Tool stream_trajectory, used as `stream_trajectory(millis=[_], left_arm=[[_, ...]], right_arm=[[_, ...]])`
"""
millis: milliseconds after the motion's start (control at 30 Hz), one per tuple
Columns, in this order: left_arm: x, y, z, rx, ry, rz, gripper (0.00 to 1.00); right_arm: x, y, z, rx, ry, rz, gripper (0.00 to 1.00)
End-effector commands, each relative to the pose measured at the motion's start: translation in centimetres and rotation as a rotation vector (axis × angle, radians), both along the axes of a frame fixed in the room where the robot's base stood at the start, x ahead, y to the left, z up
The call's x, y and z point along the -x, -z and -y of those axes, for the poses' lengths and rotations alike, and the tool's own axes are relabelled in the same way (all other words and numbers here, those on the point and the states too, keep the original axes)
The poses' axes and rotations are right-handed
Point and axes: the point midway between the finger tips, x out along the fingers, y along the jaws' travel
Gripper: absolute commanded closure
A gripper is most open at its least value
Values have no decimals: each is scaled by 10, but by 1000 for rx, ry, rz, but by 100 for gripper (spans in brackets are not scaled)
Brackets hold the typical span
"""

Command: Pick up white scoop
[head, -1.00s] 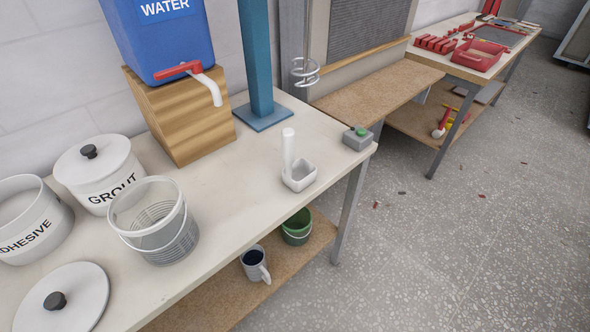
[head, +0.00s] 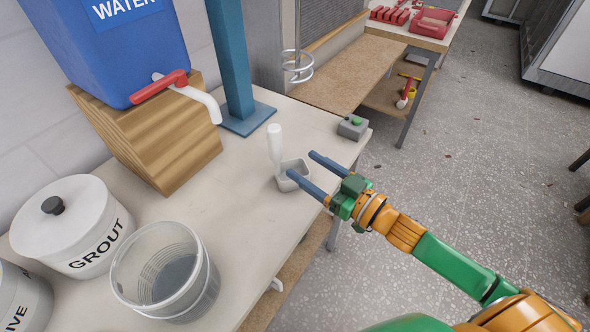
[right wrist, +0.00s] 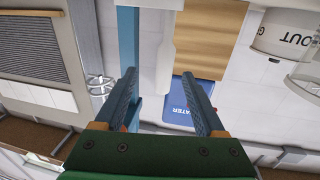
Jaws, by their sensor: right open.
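The white scoop (head: 274,148) stands on the pale workbench in the head view, with its handle pointing up and its square bowl at the bottom. My right gripper (head: 301,164) is open, and its two blue-grey fingers reach from the right toward the scoop. One finger overlaps part of the bowl in the picture; I cannot tell whether it touches. In the right wrist view, the scoop's white handle (right wrist: 165,62) shows between the open fingers (right wrist: 159,75). The left gripper is not in view.
A clear bucket (head: 165,270) and a grout pot (head: 75,228) stand on the workbench (head: 215,205) at the left. A blue water tank (head: 105,50) sits on a wooden block behind. A grey box with a green button (head: 352,127) is right of the scoop.

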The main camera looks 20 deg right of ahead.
Motion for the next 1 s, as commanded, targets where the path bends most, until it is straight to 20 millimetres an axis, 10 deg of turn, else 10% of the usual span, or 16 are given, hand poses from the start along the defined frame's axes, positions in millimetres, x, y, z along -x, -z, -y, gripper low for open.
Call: stream_trajectory(millis=[600, 867, 1000], left_arm=[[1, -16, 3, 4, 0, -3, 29], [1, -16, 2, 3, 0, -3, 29], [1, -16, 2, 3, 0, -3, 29]], right_arm=[[-51, -6, -27, 4, 3, -3, 28], [-51, -6, -27, 4, 3, -3, 96], [-51, -6, -27, 4, 3, -3, 100]])
